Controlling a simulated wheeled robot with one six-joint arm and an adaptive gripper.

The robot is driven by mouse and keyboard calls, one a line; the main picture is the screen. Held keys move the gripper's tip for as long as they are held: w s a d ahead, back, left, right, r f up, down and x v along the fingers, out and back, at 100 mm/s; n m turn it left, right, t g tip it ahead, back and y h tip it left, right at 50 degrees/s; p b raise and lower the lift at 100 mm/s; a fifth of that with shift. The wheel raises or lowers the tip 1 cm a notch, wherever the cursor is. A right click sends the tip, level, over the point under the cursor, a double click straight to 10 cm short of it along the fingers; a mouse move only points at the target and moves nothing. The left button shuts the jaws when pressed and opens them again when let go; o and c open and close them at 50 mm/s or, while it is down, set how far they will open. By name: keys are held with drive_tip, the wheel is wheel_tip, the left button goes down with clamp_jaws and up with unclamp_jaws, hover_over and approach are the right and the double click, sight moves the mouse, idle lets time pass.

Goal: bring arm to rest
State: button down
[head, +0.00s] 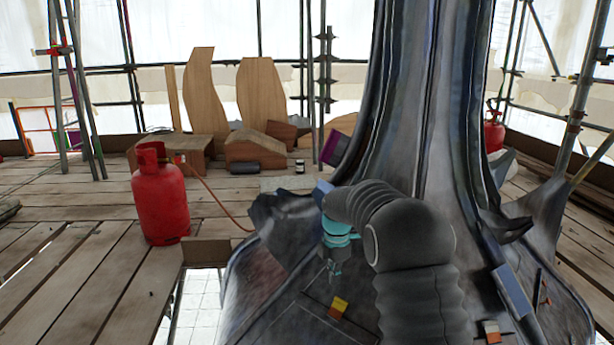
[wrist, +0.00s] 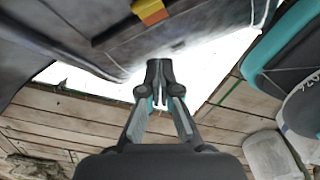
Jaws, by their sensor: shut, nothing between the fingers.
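My gripper (wrist: 158,88) shows in the wrist view with its two fingers together, shut and empty. Beyond the fingertips are a white gap, the planks and the lower edge of the dark metal spire base. In the head view my gripper (head: 333,270) hangs below the teal wrist joint, in front of the dark grey spire (head: 425,110). It is small there, and I cannot tell whether it touches the metal. A yellow and orange block (head: 338,307) lies on the spire's sloping base just below it; the block also shows at the top of the wrist view (wrist: 150,11).
A red gas cylinder (head: 160,195) stands left on the plank floor (head: 80,265), with an orange hose running toward the spire. A floor opening (head: 200,305) lies in front of it. Wooden forms (head: 262,92) stand behind. Scaffold poles (head: 580,90) rise at the right. The left planks are mostly clear.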

drive_tip(key=s+f+m, duration=0.2)
drive_tip(key=s+m, duration=0.3)
drive_tip(key=m, duration=0.1)
drive_tip(key=s+d+r+m+t+p, duration=0.1)
drive_tip(key=s+r+m, duration=0.4)
drive_tip(key=s, duration=0.6)
drive_tip(key=s+d+r+m+t+p, duration=0.1)
drive_tip(key=s+d+r+m, duration=0.3)
drive_tip(key=s+r, duration=0.5)
drive_tip(key=s+d+r+m+t+p, duration=0.2)
drive_tip(key=s+r+m, duration=0.5)
drive_tip(key=s, duration=0.7)
drive_tip(key=shift+s+d+m+t, duration=0.25)
drive_tip(key=shift+s+m+t, duration=0.1)
drive_tip(key=shift+m+t, duration=0.35)
drive_tip(key=shift+r, duration=0.1)
